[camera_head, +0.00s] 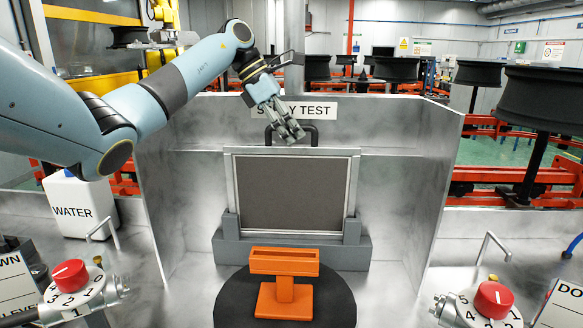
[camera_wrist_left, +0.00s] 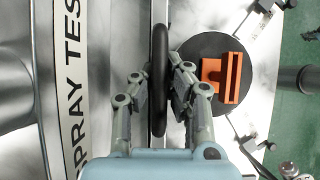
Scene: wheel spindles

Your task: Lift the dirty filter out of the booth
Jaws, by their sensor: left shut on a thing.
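The filter (camera_head: 293,195) is a dark brown-grey panel in a light metal frame. It stands upright in a grey slotted holder (camera_head: 340,252) at the back of the booth (camera_head: 400,190), and its lower edge is hidden by the holder. A black handle (camera_head: 313,128) rises from its top edge. My left gripper (camera_head: 291,132) is above the filter, shut on the handle. In the left wrist view its fingers (camera_wrist_left: 160,90) lie on both sides of the black handle bar (camera_wrist_left: 159,50). My right gripper is not in view.
An orange slotted stand (camera_head: 284,285) sits on a round black turntable (camera_head: 228,305) in front of the holder. Metal side walls flank the booth. Red knobs (camera_head: 70,275) (camera_head: 493,300) and a white water container (camera_head: 80,205) stand outside. Space above the back wall is open.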

